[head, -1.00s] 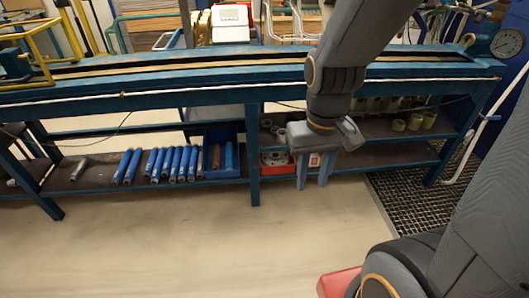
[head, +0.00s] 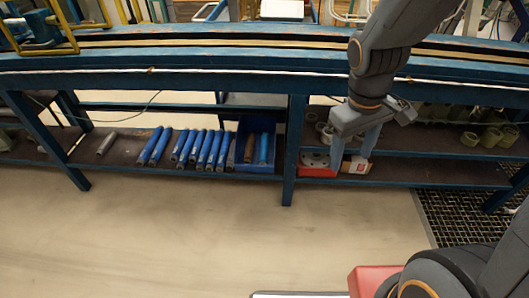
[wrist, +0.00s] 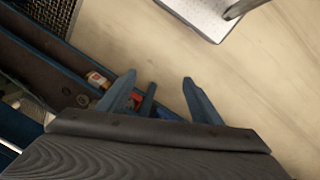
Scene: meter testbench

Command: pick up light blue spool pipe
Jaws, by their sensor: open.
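Several blue pipes (head: 196,149) lie side by side on the bench's lower shelf, left of the middle leg. A lighter blue pipe (head: 263,148) is in the blue bin (head: 258,169) at the right end of this row, beside a brown one. I cannot tell for sure which pipe is the light blue spool pipe. My gripper (head: 354,160) is open and empty, fingers down, in front of the right shelf section, to the right of the pipes and bin. In the wrist view my gripper (wrist: 159,80) has nothing between its fingers, and no blue pipe is clearly seen there.
The bench's blue middle leg (head: 293,150) stands between the bin and my gripper. A red box (head: 317,167) and a small carton (head: 357,165) are on the shelf behind the fingers. Greenish rings (head: 488,137) sit further right. The floor (head: 170,240) in front is clear.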

